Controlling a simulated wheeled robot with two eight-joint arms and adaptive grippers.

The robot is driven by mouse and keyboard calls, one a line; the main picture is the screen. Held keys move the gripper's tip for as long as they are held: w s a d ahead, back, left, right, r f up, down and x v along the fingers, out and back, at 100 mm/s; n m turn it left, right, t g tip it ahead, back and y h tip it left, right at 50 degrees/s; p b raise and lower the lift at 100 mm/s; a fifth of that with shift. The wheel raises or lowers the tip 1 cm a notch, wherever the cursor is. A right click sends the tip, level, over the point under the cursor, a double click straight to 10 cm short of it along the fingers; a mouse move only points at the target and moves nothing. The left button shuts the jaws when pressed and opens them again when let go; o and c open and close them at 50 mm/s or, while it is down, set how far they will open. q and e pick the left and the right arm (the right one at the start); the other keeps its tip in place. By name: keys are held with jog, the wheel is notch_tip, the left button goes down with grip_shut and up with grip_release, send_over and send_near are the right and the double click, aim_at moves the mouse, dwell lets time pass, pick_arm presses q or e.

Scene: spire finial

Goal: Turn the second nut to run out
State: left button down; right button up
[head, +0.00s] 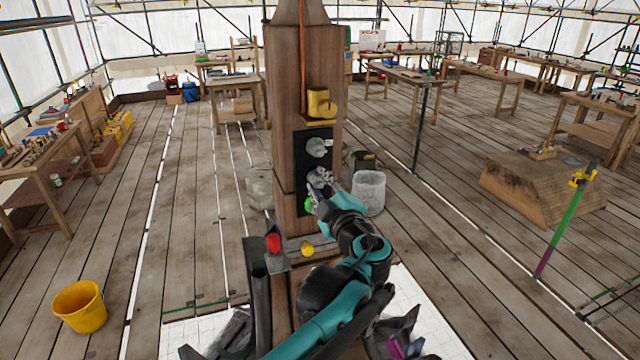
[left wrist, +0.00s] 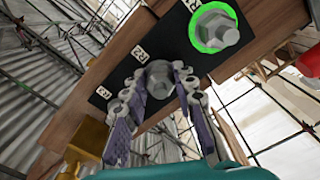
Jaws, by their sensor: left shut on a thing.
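A black plate (head: 301,172) is fixed to the front of the wooden spire post (head: 284,90). It carries a column of grey nuts. The top nut (head: 317,147) is free of the gripper. The bottom nut has a bright green ring (head: 309,205); that ring also shows in the left wrist view (left wrist: 198,38). My left gripper (head: 318,184) is at the plate, its fingers (left wrist: 157,90) shut around the middle nut (left wrist: 160,75). The fingers hide part of this nut, and they cover the top nut in the left wrist view. My right gripper is not in view.
A yellow block (head: 318,101) sits on the post above the plate. A red object (head: 273,243) and a yellow one (head: 307,249) are low by the post. A white bucket (head: 369,192) stands just behind. A yellow bucket (head: 79,306) is on the left floor.

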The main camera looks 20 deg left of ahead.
pick_arm(q)
jog(key=c, duration=1.2)
grip_release()
jog(key=shift+f, duration=0.1)
jog(key=v, duration=1.2)
jog(key=s+a+f+m+g+h+b, duration=0.1)
jog(key=s+a+f+m+g+b, duration=0.2)
jog(key=f, duration=0.7)
jog(key=s+a+f+m+g+h+b, duration=0.1)
jog(key=s+a+f+m+h+b, duration=0.2)
jog(key=f+b, duration=0.5)
jog(key=s+a+f+m+g+b, duration=0.2)
jog(key=a+f+m, duration=0.15)
jog(key=f, duration=0.75)
jog(key=s+d+f+m+g+h+b, duration=0.1)
jog(key=s+f+m+h+b, duration=0.2)
jog(key=f, duration=0.7)
jog(key=s+d+f+m+h+b, duration=0.1)
jog(key=s+f+m+h+b, duration=0.2)
jog(key=s+f+m+b, duration=0.2)
notch_tip(320, 180, down, 6)
jog(key=b, duration=0.3)
jog(key=shift+d+m+g, duration=0.2)
jog(key=shift+m+g, duration=0.15)
jog(key=shift+g, duration=0.05)
